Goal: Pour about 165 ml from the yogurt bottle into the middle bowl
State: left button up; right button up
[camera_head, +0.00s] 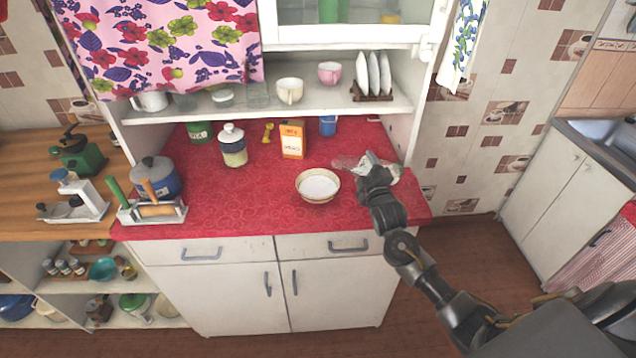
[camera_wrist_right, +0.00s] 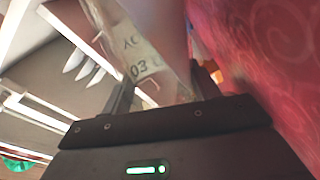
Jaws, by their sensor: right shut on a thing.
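The yogurt bottle (camera_head: 346,163), pale and translucent, lies tipped nearly level above the right part of the red counter. Its narrower end seems to point left, towards the bowl. My right gripper (camera_head: 372,168) is shut on it; the arm hides part of it. In the right wrist view the bottle (camera_wrist_right: 140,45), with a printed label, sits between the fingers (camera_wrist_right: 165,90). The bowl (camera_head: 318,197), cream with a brownish rim, stands upright left of the gripper. Its inside looks white; I cannot tell how full it is. No stream is discernible. My left gripper is not in view.
An orange carton (camera_head: 292,141) stands behind the bowl, a lidded canister (camera_head: 232,147) further left, and a blue cup (camera_head: 328,126) at the back. A pot (camera_head: 158,178) and utensil rack (camera_head: 152,213) stand at the left. The shelf (camera_head: 240,108) overhangs the rear counter. The front centre is clear.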

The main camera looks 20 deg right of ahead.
aim_at(360, 157)
jog(key=shift+r, duration=0.15)
jog(key=shift+a+r+m+p, duration=0.15)
jog(key=shift+r+m+p, duration=0.35)
jog(key=shift+p, duration=0.15)
jog(key=m+p, duration=0.1)
jog(key=a+r+m+p, duration=0.1)
jog(key=r+m+p, duration=0.1)
jog(key=m, duration=0.1)
jog(key=shift+w+a+r, duration=0.15)
jog(key=shift+w+a, duration=0.1)
jog(key=shift+a+r+m+p, duration=0.2)
jog(key=shift+m+p, duration=0.25)
jog(key=shift+m, duration=0.35)
jog(key=m, duration=0.2)
jog(key=shift+d+r+m+p, duration=0.1)
jog(key=shift+d+m+p, duration=0.1)
jog(key=shift+m+p, duration=0.15)
jog(key=shift+d+m, duration=0.15)
jog(key=shift+m, duration=0.9)
jog(key=shift+f+m, duration=0.35)
jog(key=shift+m, duration=0.75)
jog(key=shift+r, duration=0.1)
